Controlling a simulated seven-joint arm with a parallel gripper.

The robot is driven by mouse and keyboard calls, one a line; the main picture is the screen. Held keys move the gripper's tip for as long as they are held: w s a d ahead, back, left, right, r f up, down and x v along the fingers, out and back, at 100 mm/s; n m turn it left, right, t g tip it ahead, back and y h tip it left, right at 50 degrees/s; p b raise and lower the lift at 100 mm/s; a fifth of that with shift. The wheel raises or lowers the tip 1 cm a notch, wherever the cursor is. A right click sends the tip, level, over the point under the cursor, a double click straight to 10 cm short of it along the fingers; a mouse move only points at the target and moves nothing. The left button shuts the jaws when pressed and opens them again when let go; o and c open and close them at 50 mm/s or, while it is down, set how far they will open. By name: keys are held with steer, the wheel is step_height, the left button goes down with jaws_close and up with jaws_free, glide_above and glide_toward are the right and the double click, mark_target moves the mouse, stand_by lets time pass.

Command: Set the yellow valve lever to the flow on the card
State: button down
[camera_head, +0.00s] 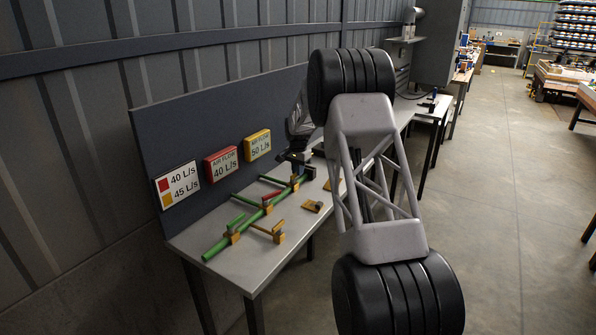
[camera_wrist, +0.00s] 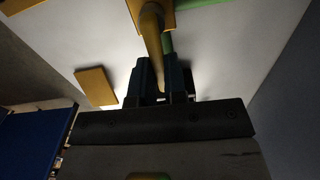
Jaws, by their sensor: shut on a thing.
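The white card (camera_head: 177,185) on the back panel shows a red square with 40 L/s and a yellow square with 45 L/s. The yellow display (camera_head: 257,145) reads AIR FLOW 50 L/s. The red display (camera_head: 221,164) reads AIR FLOW 40 L/s. My gripper (camera_head: 301,163) is at the far end of the green pipe (camera_head: 219,248). In the wrist view my gripper (camera_wrist: 160,88) is shut on the yellow lever (camera_wrist: 151,35), which rises from an orange valve block (camera_wrist: 168,14). In the head view my gripper mostly hides this lever.
A small orange-brown plate (camera_head: 312,206) lies on the grey table (camera_head: 262,276). My arm covers the table's right part. The front right of the tabletop is clear.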

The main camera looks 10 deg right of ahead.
steer(key=shift+s+d+m, duration=0.15)
steer(key=shift+s+m, duration=0.05)
steer(key=shift+m, duration=0.6)
steer(key=c, duration=1.2)
jaws_free()
steer(key=shift+o, duration=0.2)
steer(key=shift+r, duration=0.1)
steer(key=shift+r, duration=3.85)
